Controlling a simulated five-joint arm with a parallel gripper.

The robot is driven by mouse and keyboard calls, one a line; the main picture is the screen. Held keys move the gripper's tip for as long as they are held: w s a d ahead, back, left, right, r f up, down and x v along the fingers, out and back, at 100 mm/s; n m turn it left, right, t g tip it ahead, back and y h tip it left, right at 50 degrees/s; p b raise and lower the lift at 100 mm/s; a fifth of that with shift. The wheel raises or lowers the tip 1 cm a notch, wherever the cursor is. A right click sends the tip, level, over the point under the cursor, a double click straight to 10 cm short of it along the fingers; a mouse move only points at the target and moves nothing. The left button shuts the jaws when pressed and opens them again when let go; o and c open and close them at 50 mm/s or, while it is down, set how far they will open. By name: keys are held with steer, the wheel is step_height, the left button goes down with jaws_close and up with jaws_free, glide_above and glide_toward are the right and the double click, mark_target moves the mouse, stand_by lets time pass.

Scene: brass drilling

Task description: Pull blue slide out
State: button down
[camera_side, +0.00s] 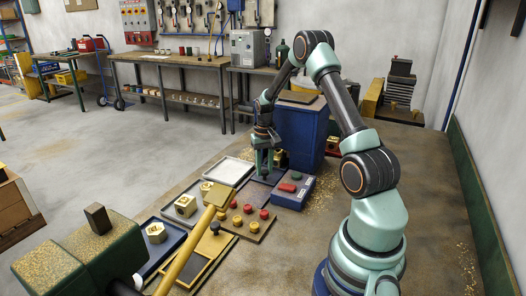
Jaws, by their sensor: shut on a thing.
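My gripper (265,172) points down at the middle of the bench, in front of the large blue box (300,135). It is shut on a small dark upright part of the blue slide (259,182), a low dark-blue plate that shows around the fingertips. The fingers hide most of the grip. A blue control box (292,191) with a red and a green button sits just right of and nearer than the slide.
A white tray (229,171) lies left of the slide. A board with several red and yellow knobs (248,209), brass nuts (186,205) and a yellow lever (195,235) are nearer. Brass chips lie around.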

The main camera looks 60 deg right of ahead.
steer(key=a, duration=1.1)
steer(key=shift+a+r, duration=0.1)
steer(key=shift+a, duration=0.1)
steer(key=c, duration=0.6)
jaws_free()
step_height(320, 180, up, 12)
steer(key=shift+r, duration=0.1)
